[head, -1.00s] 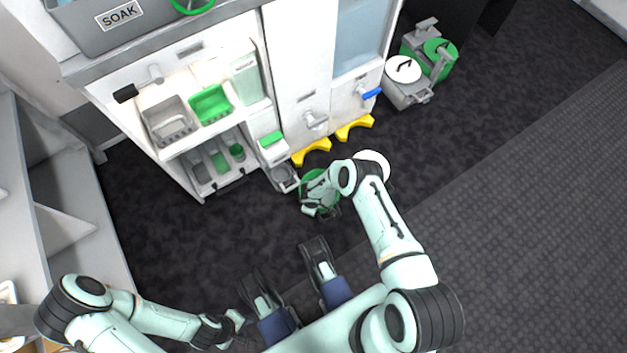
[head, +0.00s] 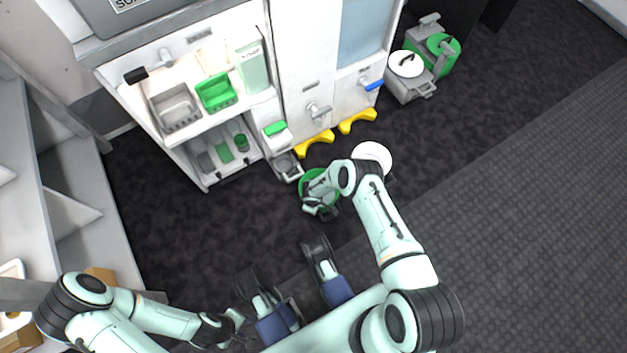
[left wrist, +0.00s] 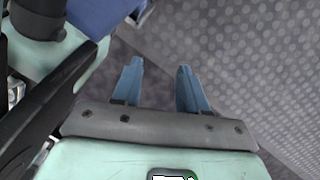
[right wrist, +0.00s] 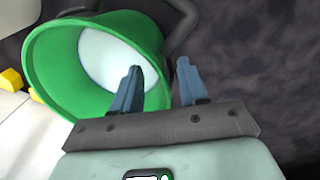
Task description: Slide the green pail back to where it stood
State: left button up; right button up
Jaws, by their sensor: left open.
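The green pail (head: 309,180) stands on the dark floor in front of the white cabinet in the head view, partly hidden by my right arm. In the right wrist view the pail (right wrist: 50,70) fills the upper left, with a wide green rim and a pale inside. My right gripper (right wrist: 158,64) is open at the pail's rim. One finger overlaps the pail's mouth in the picture and the other is outside it; contact cannot be told. My left gripper (head: 238,318) is low in the head view, away from the pail. In the left wrist view it (left wrist: 160,64) is open and empty over floor.
A white round-topped thing (head: 372,155) stands close right of the pail. Yellow pieces (head: 316,142) lie at the cabinet foot, and a small grey tray (head: 287,166) is left of them. Lidded grey and green bins (head: 407,64) stand at upper right. Open floor (head: 480,190) lies to the right.

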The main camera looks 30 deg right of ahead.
jog(key=shift+r, duration=0.35)
pick_arm(q)
jog(key=w+d+r+t+p, duration=0.1)
jog(key=w+r+t+p, duration=0.3)
jog(key=w+r, duration=0.5)
jog(key=w+p, duration=0.2)
jog(key=w, duration=0.1)
jog(key=shift+w+d+m, duration=0.15)
jog(key=shift+d+m, duration=0.15)
jog(key=shift+m, duration=0.1)
pick_arm(e)
notch_tip(320, 180, up, 13)
jog(key=a, duration=0.1)
jog(key=shift+s+f, duration=0.2)
jog(key=shift+s, duration=0.2)
pick_arm(q)
jog(key=shift+f, duration=0.1)
